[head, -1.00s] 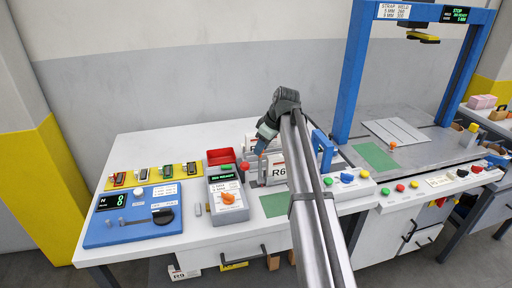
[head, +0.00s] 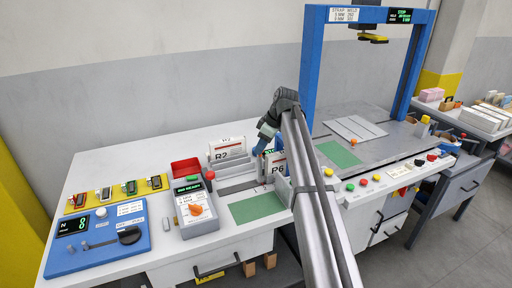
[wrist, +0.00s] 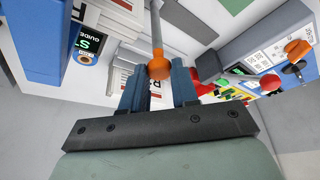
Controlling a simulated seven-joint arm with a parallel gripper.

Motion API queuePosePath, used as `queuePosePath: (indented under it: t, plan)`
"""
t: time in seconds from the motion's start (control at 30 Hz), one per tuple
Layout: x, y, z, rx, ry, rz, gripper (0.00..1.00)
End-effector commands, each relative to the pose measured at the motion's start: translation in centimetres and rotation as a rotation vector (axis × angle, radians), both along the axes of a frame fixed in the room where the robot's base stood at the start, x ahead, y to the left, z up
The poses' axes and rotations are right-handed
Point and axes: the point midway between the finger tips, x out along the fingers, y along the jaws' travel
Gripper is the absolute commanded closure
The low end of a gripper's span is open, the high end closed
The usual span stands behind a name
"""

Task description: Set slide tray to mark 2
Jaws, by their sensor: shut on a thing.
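In the wrist view my gripper (wrist: 158,77) is shut on an orange ball knob (wrist: 158,68) at the end of a thin grey rod (wrist: 156,28). In the head view my gripper (head: 261,147) is low behind the white R6 stack (head: 277,167), and my arm hides part of that stack. The knob is hidden in the head view. The slide tray is mostly hidden there, and I cannot read its marks. A grey track (head: 238,186) runs left of the R6 stack.
The white R2 stack (head: 228,148) stands left of my gripper. A control box with an orange dial (head: 196,209), a red bin (head: 186,171) and a green mat (head: 258,207) are nearby. A blue frame (head: 310,65) rises at the right.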

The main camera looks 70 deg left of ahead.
Motion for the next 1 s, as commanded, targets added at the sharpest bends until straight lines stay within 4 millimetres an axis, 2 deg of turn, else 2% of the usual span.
queuePosePath:
  t: [0.43,0.47,0.7,1.0]
  plan:
    - [0.27,-0.07,-0.01,-0.001,0.000,0.000,1.00]
    - [0.26,-0.07,-0.01,-0.001,0.000,0.000,0.70]
    - [0.25,-0.04,-0.01,0.000,0.000,0.000,0.47]
    - [0.30,-0.05,0.18,0.000,0.000,0.000,0.46]
